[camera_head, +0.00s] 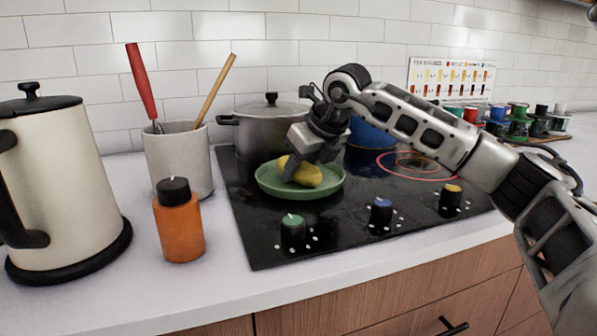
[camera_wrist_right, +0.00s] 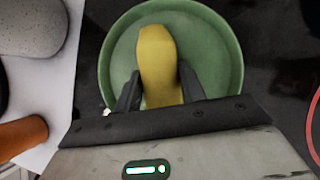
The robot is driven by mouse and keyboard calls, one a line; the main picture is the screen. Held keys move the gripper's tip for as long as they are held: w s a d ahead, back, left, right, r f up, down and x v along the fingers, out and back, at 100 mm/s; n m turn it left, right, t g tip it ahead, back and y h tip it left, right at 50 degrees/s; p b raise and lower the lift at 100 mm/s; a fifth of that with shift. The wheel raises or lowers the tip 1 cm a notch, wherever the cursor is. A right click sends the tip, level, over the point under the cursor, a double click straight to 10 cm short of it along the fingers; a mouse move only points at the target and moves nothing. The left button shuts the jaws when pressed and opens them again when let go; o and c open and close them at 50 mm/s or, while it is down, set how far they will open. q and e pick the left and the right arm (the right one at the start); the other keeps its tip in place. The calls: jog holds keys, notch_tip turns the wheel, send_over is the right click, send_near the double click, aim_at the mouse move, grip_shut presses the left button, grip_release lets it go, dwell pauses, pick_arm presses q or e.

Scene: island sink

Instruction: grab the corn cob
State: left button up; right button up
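The corn cob (camera_head: 301,172) is yellow and lies on a round green plate (camera_head: 332,186) on the cooktop. My right gripper (camera_head: 305,168) reaches down over the plate, with its fingers at the cob. In the right wrist view, the cob (camera_wrist_right: 157,58) lies lengthwise between the two dark fingers of the right gripper (camera_wrist_right: 160,85), over the green plate (camera_wrist_right: 226,52). The fingers appear to press on both sides of the cob, and its near end is hidden by the gripper body. The cob still appears to be at plate level. My left gripper is not in view.
A grey lidded pot (camera_head: 270,130) stands close behind the plate, and a blue pot (camera_head: 370,134) is behind the right arm. An orange bottle (camera_head: 179,226), a utensil crock (camera_head: 180,160) and a cream kettle (camera_head: 62,190) stand left. Knobs line the cooktop's front (camera_head: 340,240).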

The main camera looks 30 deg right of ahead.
jog(key=shift+c, duration=0.7)
